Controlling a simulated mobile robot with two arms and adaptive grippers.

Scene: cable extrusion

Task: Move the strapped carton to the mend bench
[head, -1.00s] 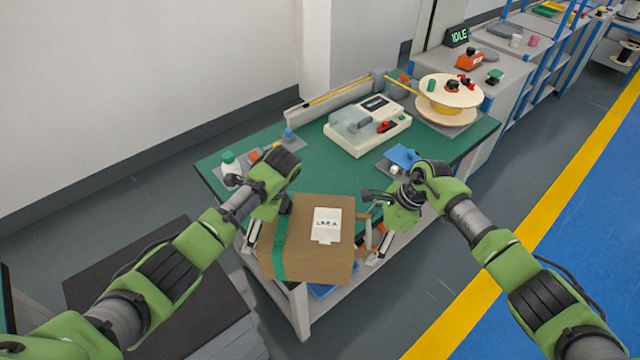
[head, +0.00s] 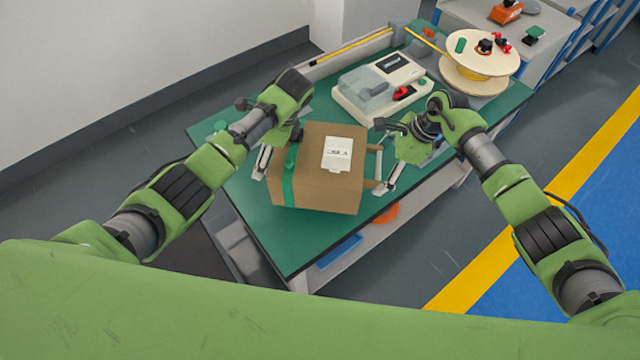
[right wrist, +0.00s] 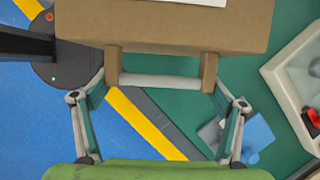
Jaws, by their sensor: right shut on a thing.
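The brown strapped carton (head: 318,190) has a green strap (head: 289,184) and a white label. In the head view it is between my grippers, over the near part of the green-topped bench (head: 238,205). I cannot tell whether it touches the top. My right gripper (head: 382,172) is at its right side, shut on the handle. In the right wrist view, the fingers flank the pale handle bar (right wrist: 160,81), which sticks out from the carton on two brown posts. My left gripper (head: 266,160) is at the carton's left side; its grip is hidden.
A white machine with a clear lid (head: 378,88) stands behind the carton. A cable spool (head: 480,62) is at the far right end. A blue piece (right wrist: 254,133) shows in the right wrist view. An orange thing and a blue bin (head: 338,252) are below the top.

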